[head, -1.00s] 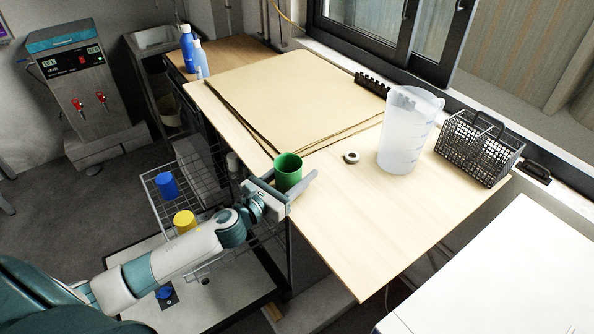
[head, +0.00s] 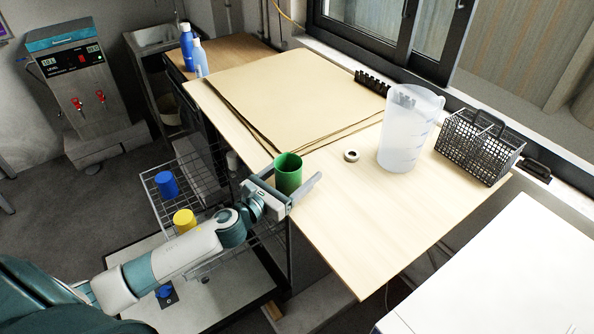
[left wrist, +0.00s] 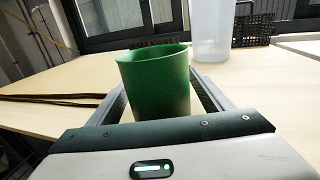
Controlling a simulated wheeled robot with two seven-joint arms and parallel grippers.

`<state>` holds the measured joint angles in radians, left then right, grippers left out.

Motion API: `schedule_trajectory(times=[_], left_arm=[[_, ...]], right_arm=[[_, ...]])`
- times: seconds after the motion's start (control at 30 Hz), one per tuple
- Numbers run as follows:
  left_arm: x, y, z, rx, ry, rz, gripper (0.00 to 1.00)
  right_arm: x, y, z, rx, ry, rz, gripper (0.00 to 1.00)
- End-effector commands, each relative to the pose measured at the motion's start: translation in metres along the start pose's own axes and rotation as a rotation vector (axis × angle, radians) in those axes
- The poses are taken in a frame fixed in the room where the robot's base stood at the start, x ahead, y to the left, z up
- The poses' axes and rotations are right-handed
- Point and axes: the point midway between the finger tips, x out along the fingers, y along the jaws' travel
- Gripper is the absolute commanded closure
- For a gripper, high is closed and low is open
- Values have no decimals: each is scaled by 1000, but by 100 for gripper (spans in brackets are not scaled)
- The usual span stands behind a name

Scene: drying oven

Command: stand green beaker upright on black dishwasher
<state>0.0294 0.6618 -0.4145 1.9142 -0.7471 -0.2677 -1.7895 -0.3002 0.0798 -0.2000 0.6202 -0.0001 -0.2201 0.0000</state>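The green beaker (head: 288,174) stands upright, mouth up, on the light wooden worktop at its front-left edge; this top lies over the black dishwasher (head: 264,293), whose racks are pulled out. The beaker also shows large in the middle of the left wrist view (left wrist: 158,86). My left gripper (head: 294,178) is open, with one finger on either side of the beaker. In the left wrist view a gap shows between the beaker and the right finger. The beaker's base is partly hidden behind the gripper. My right gripper is in no view.
A translucent pitcher (head: 404,135), a small ring (head: 352,156) and a dark cutlery basket (head: 478,148) stand to the right. Brown sheets (head: 300,100) cover the back. Blue (head: 167,184) and yellow (head: 185,220) cups are in the wire rack. The front right worktop is clear.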

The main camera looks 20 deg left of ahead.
Motion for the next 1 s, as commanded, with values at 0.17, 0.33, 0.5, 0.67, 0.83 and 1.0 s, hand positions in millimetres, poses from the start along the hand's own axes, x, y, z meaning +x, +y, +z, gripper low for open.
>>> schedule_trajectory(times=[0.17,0.33,0.5,0.67,0.83,1.0], left_arm=[[0,0,0,0,0,0,26],[-6,0,-2,0,1,0,26],[-22,0,-3,1,2,0,26],[-45,0,-4,0,3,-1,26],[-72,0,-4,0,3,0,26],[-96,0,-4,1,3,0,26]], right_arm=[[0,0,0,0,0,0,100],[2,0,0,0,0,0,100],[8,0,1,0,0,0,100],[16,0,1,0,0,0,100],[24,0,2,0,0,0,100],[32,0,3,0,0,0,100]])
